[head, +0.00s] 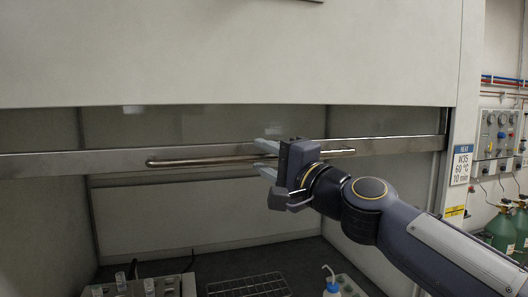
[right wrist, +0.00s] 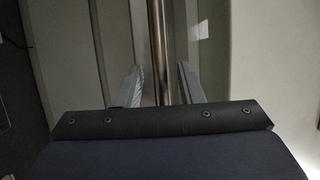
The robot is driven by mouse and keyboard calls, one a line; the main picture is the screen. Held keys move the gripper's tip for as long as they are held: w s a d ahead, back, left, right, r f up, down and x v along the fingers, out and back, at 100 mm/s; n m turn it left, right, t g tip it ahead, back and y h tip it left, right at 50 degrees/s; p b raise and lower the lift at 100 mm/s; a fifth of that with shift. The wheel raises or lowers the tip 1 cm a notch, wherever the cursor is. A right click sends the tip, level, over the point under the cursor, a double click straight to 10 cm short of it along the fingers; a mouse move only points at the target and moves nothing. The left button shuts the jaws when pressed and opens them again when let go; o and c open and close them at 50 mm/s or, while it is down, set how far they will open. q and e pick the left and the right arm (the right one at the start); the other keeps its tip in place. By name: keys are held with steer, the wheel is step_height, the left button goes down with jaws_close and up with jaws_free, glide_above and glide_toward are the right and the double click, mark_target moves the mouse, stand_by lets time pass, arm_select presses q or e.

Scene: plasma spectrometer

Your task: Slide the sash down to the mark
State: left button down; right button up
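The sash is a pane with a metal bottom rail (head: 100,160) that crosses the opening of the fume hood. A long bar handle (head: 205,161) runs along the rail. My right gripper (head: 268,146) is at the handle, right of its middle, with one finger above the bar and one below. In the right wrist view the bar (right wrist: 158,45) passes between the two fingers (right wrist: 158,86), with a gap on each side. The gripper is open around the bar. My left gripper is out of view. I cannot make out a clear sash mark.
Inside the hood are a wire rack (head: 248,286), a wash bottle (head: 331,283) and a grey block with vials (head: 140,287). A blue-and-white sign (head: 461,165) and a yellow label (head: 454,211) are on the right post. Green cylinders (head: 505,232) stand farther right.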

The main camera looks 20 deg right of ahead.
steer(key=shift+w+a, duration=0.1)
steer(key=shift+w, duration=0.15)
jaws_close()
steer(key=shift+f, duration=0.1)
step_height(320, 180, down, 18)
steer(key=b, duration=1.8)
jaws_free()
steer(key=shift+s, duration=0.1)
